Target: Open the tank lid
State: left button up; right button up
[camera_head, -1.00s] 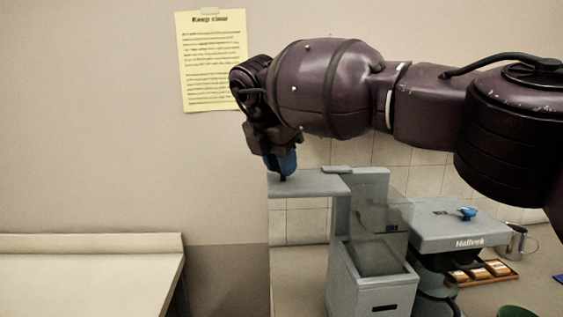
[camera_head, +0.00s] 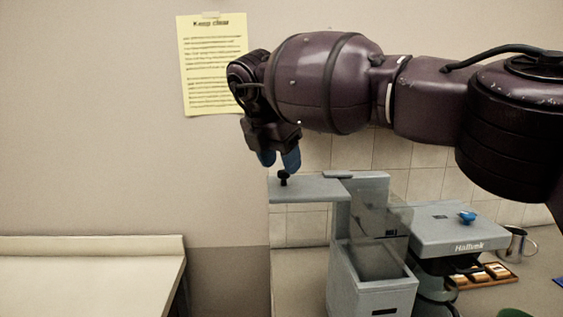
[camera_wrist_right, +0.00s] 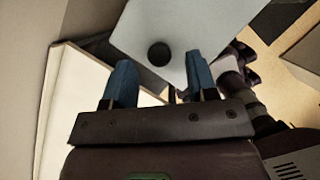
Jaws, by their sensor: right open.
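The tank lid (camera_head: 308,190) is a flat grey plate with a black knob (camera_head: 283,178) near its left end. It sticks out level to the left from the top of the grey machine (camera_head: 342,215). My right gripper (camera_head: 279,160) is open and empty just above the knob, its two blue fingers apart. In the right wrist view, the lid (camera_wrist_right: 205,25) and the round knob (camera_wrist_right: 159,53) show beyond the open fingers (camera_wrist_right: 160,80), clear of them. My left gripper is not in view.
A clear panel stands above an open grey bin (camera_head: 372,290). The machine's top (camera_head: 450,232) bears a blue knob (camera_head: 467,216). A metal cup (camera_head: 515,243) and a wooden tray (camera_head: 505,281) stand at right. An empty pale table (camera_head: 85,285) is at left.

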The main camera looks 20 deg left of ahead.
jog(key=p+v, duration=0.3)
jog(key=v, duration=0.6)
jog(key=shift+w, duration=0.1)
